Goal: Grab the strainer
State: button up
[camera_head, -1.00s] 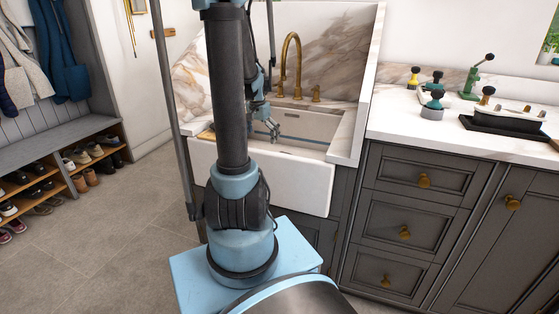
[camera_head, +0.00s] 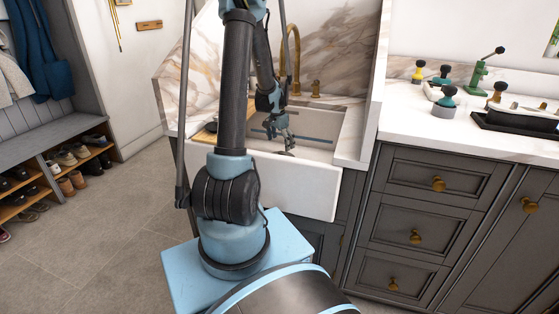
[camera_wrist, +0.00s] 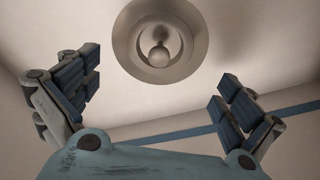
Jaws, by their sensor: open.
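The strainer (camera_wrist: 160,50) is a round metal piece with a knob in its middle, seated in the round drain in the sink floor, at the top centre of the wrist view. My gripper (camera_wrist: 158,80) is open and empty, its padded blue fingers spread left and right below the strainer in the picture, not touching it. In the head view my gripper (camera_head: 281,134) hangs inside the white sink (camera_head: 300,187). A small dark shape just below it there is too small to identify.
A gold faucet (camera_head: 290,58) rises behind the basin. A wooden board (camera_head: 205,133) lies at the sink's left edge. The right counter (camera_head: 425,137) holds a grey-teal knobbed item (camera_head: 445,107), a green lever tool (camera_head: 478,75) and a black tray (camera_head: 515,124).

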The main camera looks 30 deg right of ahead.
aim_at(281, 152)
jog(key=shift+s+f, duration=0.1)
jog(key=shift+f, duration=2.8)
jog(key=shift+r, duration=0.1)
jog(key=c, duration=1.6)
